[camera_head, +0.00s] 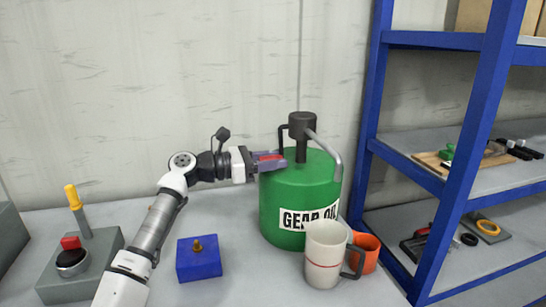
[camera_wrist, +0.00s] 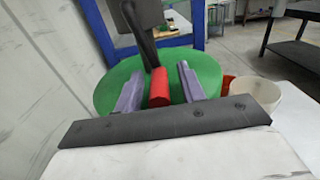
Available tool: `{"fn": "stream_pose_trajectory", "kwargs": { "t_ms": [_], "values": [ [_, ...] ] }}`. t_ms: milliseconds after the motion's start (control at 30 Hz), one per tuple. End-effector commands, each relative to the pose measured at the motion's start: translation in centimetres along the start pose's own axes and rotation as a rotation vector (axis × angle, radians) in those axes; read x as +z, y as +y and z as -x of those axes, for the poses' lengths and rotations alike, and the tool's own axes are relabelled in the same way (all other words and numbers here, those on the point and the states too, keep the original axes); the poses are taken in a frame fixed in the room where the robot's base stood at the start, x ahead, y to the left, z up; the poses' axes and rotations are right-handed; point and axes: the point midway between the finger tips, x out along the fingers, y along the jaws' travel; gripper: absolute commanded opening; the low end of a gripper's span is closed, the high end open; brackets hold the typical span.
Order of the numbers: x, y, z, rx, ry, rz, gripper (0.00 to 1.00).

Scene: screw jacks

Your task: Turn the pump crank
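A green gear oil can (camera_head: 300,190) stands on the bench, with a dark pump head (camera_head: 302,124) and a curved grey spout on the right. The black pump crank (camera_head: 282,138) drops from the left of the head to a red handle (camera_head: 270,157). My gripper (camera_head: 272,162) reaches in from the left, level with the can's top. In the wrist view the red handle (camera_wrist: 159,88) lies between the two purple fingers (camera_wrist: 158,90). Green lid shows on both sides of the handle, so the fingers look open around it and not closed on it.
A white mug (camera_head: 325,255) and an orange mug (camera_head: 366,250) stand close in front of the can. A blue block (camera_head: 198,259) and a grey control box (camera_head: 80,268) are to the left. A blue shelf rack (camera_head: 465,140) stands at right; the wall is behind.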

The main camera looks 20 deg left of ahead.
Motion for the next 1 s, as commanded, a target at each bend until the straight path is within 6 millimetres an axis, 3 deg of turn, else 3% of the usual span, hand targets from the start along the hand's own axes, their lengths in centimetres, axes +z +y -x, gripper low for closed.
{"fn": "stream_pose_trajectory", "kwargs": {
  "t_ms": [267, 567, 1000],
  "values": [
    [-0.03, 0.01, -0.15, 0.000, -0.001, 0.000, 0.40],
    [-0.01, 0.02, -0.12, 0.000, -0.001, 0.000, 0.00],
    [-0.03, -0.19, -0.09, 0.001, -0.001, 0.025, 0.00]
  ]
}}
